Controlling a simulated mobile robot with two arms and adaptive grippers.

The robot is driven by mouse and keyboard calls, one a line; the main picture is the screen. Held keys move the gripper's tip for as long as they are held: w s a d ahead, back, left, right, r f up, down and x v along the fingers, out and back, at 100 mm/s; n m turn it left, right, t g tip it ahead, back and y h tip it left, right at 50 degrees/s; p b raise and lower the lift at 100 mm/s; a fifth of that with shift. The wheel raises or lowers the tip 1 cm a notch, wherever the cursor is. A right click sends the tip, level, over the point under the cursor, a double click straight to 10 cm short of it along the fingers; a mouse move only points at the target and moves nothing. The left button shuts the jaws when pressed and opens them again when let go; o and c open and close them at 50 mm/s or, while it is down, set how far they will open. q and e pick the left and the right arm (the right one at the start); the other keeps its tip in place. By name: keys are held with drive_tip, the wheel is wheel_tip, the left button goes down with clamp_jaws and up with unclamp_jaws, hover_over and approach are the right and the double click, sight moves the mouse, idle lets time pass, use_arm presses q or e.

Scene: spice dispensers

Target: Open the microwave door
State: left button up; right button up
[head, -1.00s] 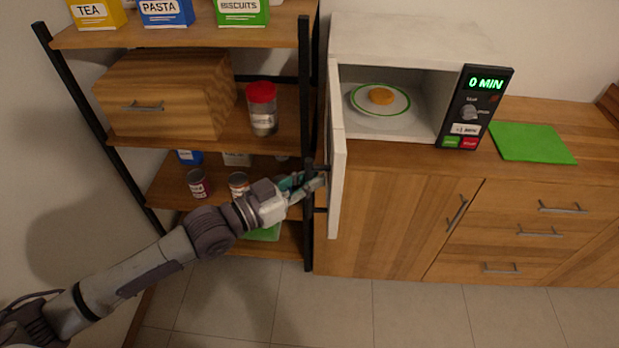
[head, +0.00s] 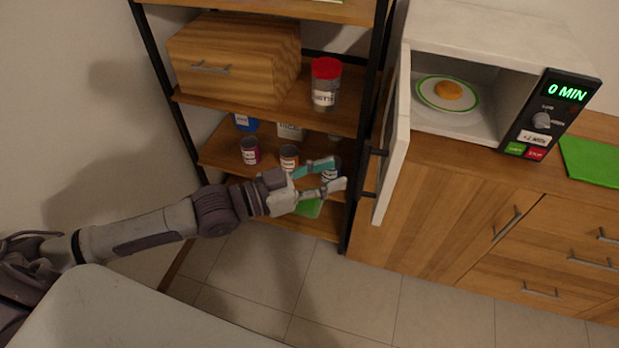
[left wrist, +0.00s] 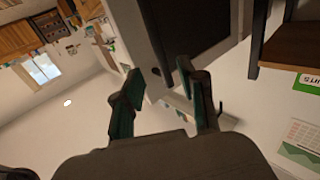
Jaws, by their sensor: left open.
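The microwave (head: 490,38) stands on the counter with its white door (head: 393,150) swung wide open to the left. Inside, a plate (head: 430,97) with a green rim holds a round orange-brown food item (head: 449,90). My right gripper is not in view.
A shelf unit (head: 215,150) with black posts stands left of the microwave, holding a wooden box (head: 235,62), a red-lidded jar (head: 325,85) and several cans. A green mat (head: 590,160) lies right of the microwave. The floor (head: 440,310) in front of the cabinets is clear.

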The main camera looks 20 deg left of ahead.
use_arm(q)
drive_tip(key=shift+v, duration=2.15)
